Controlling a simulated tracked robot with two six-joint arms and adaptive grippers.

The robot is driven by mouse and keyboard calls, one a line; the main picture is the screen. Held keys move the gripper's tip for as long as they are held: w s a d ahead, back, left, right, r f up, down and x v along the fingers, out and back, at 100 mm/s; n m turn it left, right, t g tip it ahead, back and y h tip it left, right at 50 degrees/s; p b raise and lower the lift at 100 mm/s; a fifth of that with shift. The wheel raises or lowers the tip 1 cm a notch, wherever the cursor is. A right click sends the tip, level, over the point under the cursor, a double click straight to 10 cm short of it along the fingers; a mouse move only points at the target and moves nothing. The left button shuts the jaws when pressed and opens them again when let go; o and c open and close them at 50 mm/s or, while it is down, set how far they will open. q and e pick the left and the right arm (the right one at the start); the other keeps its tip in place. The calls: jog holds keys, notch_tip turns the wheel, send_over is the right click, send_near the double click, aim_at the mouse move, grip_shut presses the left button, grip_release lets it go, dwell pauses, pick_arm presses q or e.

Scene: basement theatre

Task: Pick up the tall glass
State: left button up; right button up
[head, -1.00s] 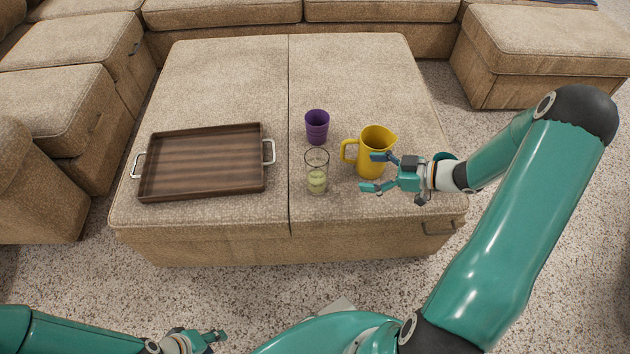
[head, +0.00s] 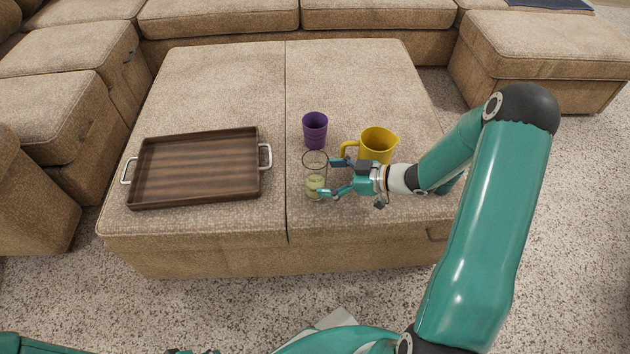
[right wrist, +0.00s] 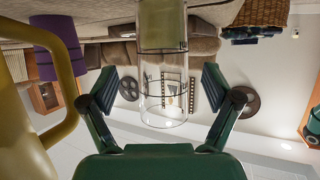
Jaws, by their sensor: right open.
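The tall glass (head: 314,172) stands upright on the ottoman. It is clear, with pale green liquid low in it. My right gripper (head: 333,177) is open at the glass's right side, its fingertips reaching to the glass. In the right wrist view, which appears upside down, the glass (right wrist: 163,75) shows centred ahead, between the two spread fingers (right wrist: 158,88). Gaps show on both sides of it. Only a sliver of my left gripper (head: 192,352) shows at the bottom edge of the head view; its fingers are cut off.
A yellow pitcher (head: 377,143) stands close behind my right gripper. A purple cup (head: 315,130) stands behind the glass. A wooden tray (head: 195,165) with metal handles lies on the left of the ottoman (head: 230,85). The ottoman's back is clear.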

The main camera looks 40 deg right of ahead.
aim_at(325, 180)
jog(key=shift+w+a+f+b, duration=0.85)
jog(key=shift+w+a+f, duration=0.3)
jog(key=shift+w, duration=0.1)
jog(key=shift+w+a, duration=0.1)
jog(key=shift+w, duration=0.15)
jog(key=c, duration=1.4)
jog(key=shift+c, duration=0.8)
jog(key=shift+r, duration=0.2)
